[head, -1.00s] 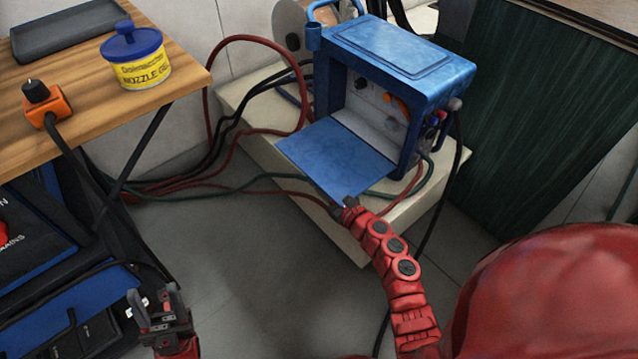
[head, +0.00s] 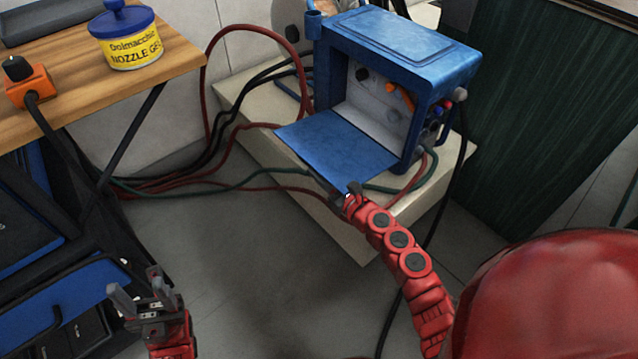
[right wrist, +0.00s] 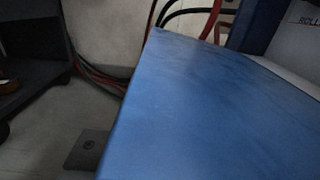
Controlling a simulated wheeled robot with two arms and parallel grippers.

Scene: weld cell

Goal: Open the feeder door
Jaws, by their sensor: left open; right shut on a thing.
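The blue wire feeder (head: 405,50) stands on a pale block. Its blue door (head: 338,150) is swung down and lies roughly flat out from the front, so the inside of the feeder shows. My right gripper (head: 350,192) is at the door's near outer edge, shut on it; the fingertips are small and partly hidden there. In the right wrist view the door (right wrist: 215,110) fills much of the picture. My left gripper (head: 150,298) is open and empty, low at the left, well away from the feeder.
The pale block (head: 350,240) carries the feeder, with red, black and green cables around it. A wooden table (head: 130,88) at upper left holds a yellow nozzle gel tub (head: 132,48) and an orange device (head: 25,88). A dark green panel (head: 540,130) stands at right.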

